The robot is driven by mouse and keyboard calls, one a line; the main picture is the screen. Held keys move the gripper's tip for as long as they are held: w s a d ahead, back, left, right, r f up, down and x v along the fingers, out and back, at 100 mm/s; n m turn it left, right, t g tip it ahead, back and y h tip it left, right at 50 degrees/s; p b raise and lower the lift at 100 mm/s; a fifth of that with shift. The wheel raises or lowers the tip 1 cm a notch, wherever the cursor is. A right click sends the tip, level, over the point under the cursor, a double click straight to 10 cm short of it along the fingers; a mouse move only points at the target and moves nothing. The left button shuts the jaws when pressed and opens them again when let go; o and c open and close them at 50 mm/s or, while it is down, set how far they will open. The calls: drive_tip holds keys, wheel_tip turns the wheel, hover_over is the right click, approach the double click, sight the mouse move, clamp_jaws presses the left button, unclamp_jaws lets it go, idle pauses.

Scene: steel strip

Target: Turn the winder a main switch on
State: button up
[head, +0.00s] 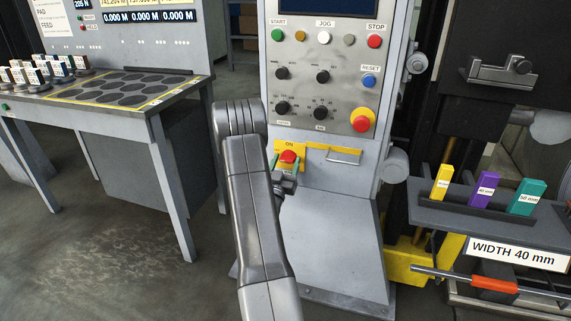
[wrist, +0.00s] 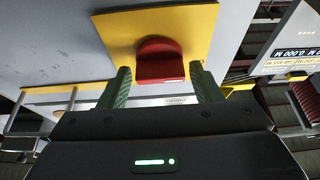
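The main switch is a red knob (head: 288,157) on a yellow plate (head: 279,147) low on the grey control cabinet, with "ON" printed above it. My gripper (head: 286,163) is at the switch, its green fingers on either side of the knob. In the wrist view the red knob (wrist: 160,60) shows between the two open fingers of my gripper (wrist: 160,74), with a narrow gap visible on each side. Nothing is held. The knob's pointer and exact position are hard to read, and my arm hides the lower plate area.
Above the switch are a red emergency button (head: 361,120), several selector knobs and a blue reset button (head: 369,81). A yellow bar with a handle (head: 343,156) lies right of the switch. A table (head: 165,101) stands left; a gauge-block shelf (head: 460,215) stands right.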

drive_tip(key=c, duration=0.7)
drive_tip(key=shift+f+m+b, duration=0.2)
drive_tip(key=shift+m+b, duration=0.2)
drive_tip(key=shift+b, duration=0.25)
drive_tip(key=m+h+b, duration=0.1)
drive_tip(key=m+b, duration=0.1)
drive_tip(key=b, duration=0.1)
drive_tip(key=shift+f+m+g+h, duration=0.15)
drive_tip(key=shift+m+g+h, duration=0.15)
drive_tip(key=shift+g+h, duration=0.1)
drive_tip(key=m+g+h+b, duration=0.1)
drive_tip(key=m+b, duration=0.2)
drive_tip(key=m+g+h+b, duration=0.1)
drive_tip(key=m+b, duration=0.2)
drive_tip(key=shift+a, duration=0.1)
drive_tip(key=m+g+b, duration=0.1)
drive_tip(key=m, duration=0.3)
drive_tip(key=m+g+b, duration=0.2)
drive_tip(key=m, duration=0.2)
drive_tip(key=r+m+g+h+b, duration=0.1)
drive_tip(key=m+g, duration=0.1)
drive_tip(key=m, duration=0.3)
drive_tip(key=shift+b, duration=0.35)
